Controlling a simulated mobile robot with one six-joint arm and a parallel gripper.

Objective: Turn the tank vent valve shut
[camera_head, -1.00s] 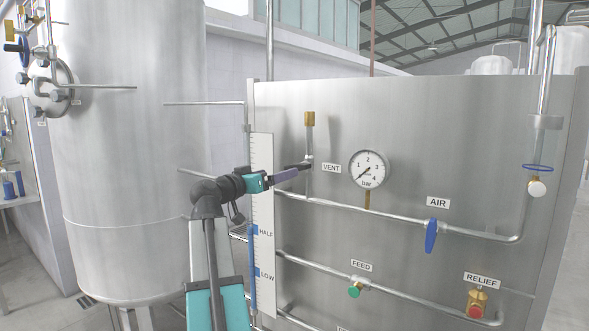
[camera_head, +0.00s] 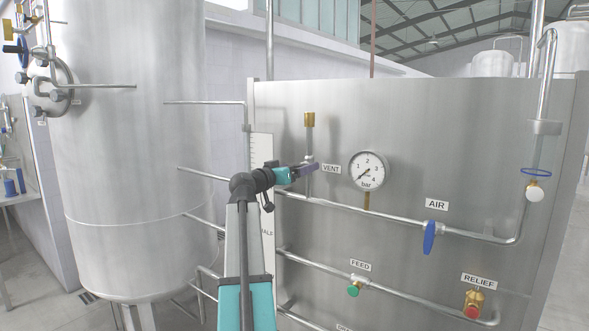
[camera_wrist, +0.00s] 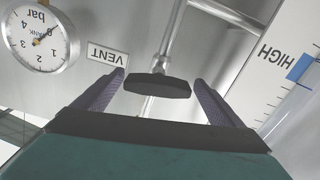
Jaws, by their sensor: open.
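The vent valve's dark lever handle (camera_wrist: 158,86) shows in the wrist view on a thin steel pipe. It lies crosswise to the pipe there, between my gripper's two purple fingers (camera_wrist: 161,92), with a gap on each side. The VENT label (camera_wrist: 107,55) is beside it. In the head view my gripper (camera_head: 311,168) is at the vent pipe, just left of the VENT label (camera_head: 331,169), and hides most of the valve. A brass fitting (camera_head: 309,119) tops the vent pipe. My gripper is open and not closed on the handle.
A pressure gauge (camera_head: 369,170) is right of the vent. The blue AIR lever (camera_head: 429,237), green FEED knob (camera_head: 354,290) and red RELIEF valve (camera_head: 474,303) are lower right. A level scale (camera_wrist: 290,75) stands close to my gripper. A large tank (camera_head: 135,150) is at left.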

